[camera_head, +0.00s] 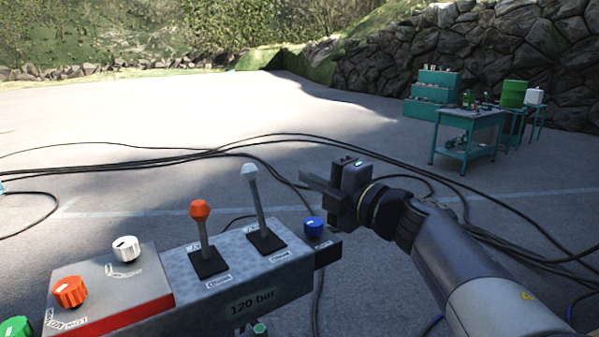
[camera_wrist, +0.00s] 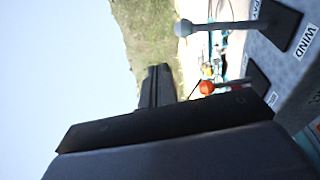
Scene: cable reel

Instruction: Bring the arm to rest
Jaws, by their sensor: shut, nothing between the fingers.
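My arm reaches in from the bottom right of the head view, and my gripper (camera_head: 312,182) points left, above and behind the right end of the control box. Its fingers are together and empty. In the wrist view the dark fingers (camera_wrist: 158,84) stick up past the gripper body, with nothing between them. The grey control box (camera_head: 185,285) carries an orange-topped lever (camera_head: 201,225), a white-topped lever (camera_head: 253,195) and a blue knob (camera_head: 314,226). My gripper appears apart from all of them. In the wrist view the white-topped lever (camera_wrist: 195,27) and orange-topped lever (camera_wrist: 218,87) appear sideways.
A panel with a white knob (camera_head: 126,249), an orange knob (camera_head: 70,291) and a green knob (camera_head: 15,328) is at the left. Black cables (camera_head: 215,150) cross the ground.

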